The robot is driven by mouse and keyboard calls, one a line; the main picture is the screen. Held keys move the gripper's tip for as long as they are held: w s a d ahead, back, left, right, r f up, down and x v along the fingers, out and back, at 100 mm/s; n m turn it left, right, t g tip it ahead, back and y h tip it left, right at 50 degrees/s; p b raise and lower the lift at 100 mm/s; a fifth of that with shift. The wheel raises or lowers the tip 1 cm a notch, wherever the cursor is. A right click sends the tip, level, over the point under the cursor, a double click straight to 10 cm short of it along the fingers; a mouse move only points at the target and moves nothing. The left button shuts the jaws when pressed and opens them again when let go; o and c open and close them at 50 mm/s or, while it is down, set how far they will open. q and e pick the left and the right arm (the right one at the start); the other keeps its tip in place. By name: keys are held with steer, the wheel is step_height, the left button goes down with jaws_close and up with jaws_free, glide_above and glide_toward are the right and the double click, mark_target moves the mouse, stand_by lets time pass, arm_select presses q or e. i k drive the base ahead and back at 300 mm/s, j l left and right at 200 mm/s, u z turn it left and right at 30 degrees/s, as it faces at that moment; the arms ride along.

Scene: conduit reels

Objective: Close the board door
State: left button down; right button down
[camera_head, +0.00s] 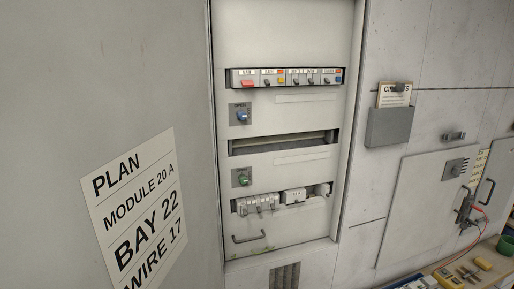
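The electrical board (288,125) stands upright in the middle, its front uncovered. A large grey panel (100,80), seemingly the open board door, fills the left of the view at an angle to the board. It carries a white PLAN sheet (136,210) reading module 20 A, bay 22, wire 17. The board has a top row of breakers (287,77), a middle slot (285,143) that looks empty, and a lower row of modules (260,203). A dark bar handle (249,238) is at its lower left. Neither of my grippers is in view.
A grey wall pocket (389,127) holding a card sits right of the board. Farther right are a pale flat panel (415,205) and red leads (480,212). A bench (490,262) with yellow items is at lower right. A vented grille (285,276) is below the board.

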mark_target(107, 182)
steer(key=j+z, duration=0.3)
steer(key=j, duration=0.35)
steer(key=j+z, duration=0.25)
steer(key=j, duration=0.4)
steer(key=k+j+z, duration=0.3)
steer(key=j, duration=0.35)
steer(key=i, duration=0.1)
